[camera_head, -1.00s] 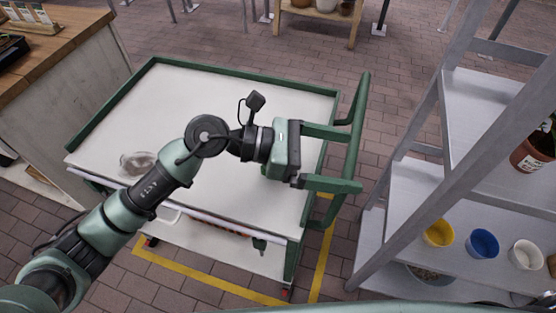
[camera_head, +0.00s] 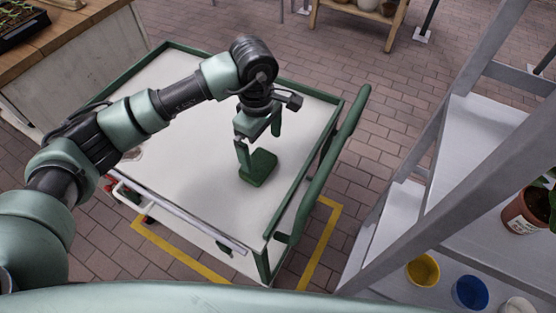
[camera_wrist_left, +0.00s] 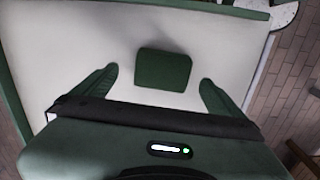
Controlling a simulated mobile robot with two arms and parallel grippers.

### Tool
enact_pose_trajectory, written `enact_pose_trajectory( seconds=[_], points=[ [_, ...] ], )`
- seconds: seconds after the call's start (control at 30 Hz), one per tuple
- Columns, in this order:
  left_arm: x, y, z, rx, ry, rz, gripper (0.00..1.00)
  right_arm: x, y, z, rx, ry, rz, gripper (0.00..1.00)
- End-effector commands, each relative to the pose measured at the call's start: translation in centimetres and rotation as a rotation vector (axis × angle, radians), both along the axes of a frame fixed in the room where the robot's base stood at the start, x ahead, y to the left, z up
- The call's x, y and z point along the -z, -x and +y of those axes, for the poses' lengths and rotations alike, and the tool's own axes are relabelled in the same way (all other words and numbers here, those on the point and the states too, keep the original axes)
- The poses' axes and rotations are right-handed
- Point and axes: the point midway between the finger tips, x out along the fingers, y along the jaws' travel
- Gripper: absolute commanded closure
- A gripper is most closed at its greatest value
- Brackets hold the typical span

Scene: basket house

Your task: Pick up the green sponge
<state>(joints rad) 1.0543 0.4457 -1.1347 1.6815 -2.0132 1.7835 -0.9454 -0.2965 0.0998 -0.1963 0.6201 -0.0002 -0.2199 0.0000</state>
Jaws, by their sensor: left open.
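The green sponge (camera_head: 259,168) is a dark green block lying on the white top of a green-framed cart (camera_head: 205,190). In the left wrist view the sponge (camera_wrist_left: 163,70) lies in the upper middle, ahead of and between the two fingers. My left gripper (camera_head: 260,153) points down over the sponge, its fingers spread apart with nothing between them that it grips. One finger hides a little of the sponge's left side in the head view. The left gripper (camera_wrist_left: 159,76) is also open in the wrist view. My right gripper does not show.
The cart has a raised green rim and a green handle (camera_head: 335,160) on its right. A grey shelf (camera_head: 485,125) with pots stands at the right. A wooden-topped counter (camera_head: 70,40) is at upper left. The white top around the sponge is clear.

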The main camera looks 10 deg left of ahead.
Motion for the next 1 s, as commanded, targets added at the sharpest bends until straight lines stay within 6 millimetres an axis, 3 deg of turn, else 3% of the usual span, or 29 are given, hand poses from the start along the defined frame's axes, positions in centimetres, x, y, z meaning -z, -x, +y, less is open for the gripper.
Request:
enact_pose_trajectory(
  seconds=[0.4, 0.6, 0.9, 1.0],
  points=[
    [4.5, 0.1, 0.9, -0.002, -0.016, 0.005, 0.00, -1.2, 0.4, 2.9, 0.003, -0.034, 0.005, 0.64],
    [7.2, 0.0, 1.0, 0.000, -0.013, 0.002, 0.00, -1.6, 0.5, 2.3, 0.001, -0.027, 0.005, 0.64],
    [7.7, -0.1, 1.0, 0.001, -0.014, -0.001, 0.00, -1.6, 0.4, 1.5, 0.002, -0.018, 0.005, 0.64],
    [7.7, -0.1, 1.0, 0.000, -0.014, -0.001, 0.28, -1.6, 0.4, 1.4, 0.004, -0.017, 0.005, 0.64]
  ],
)
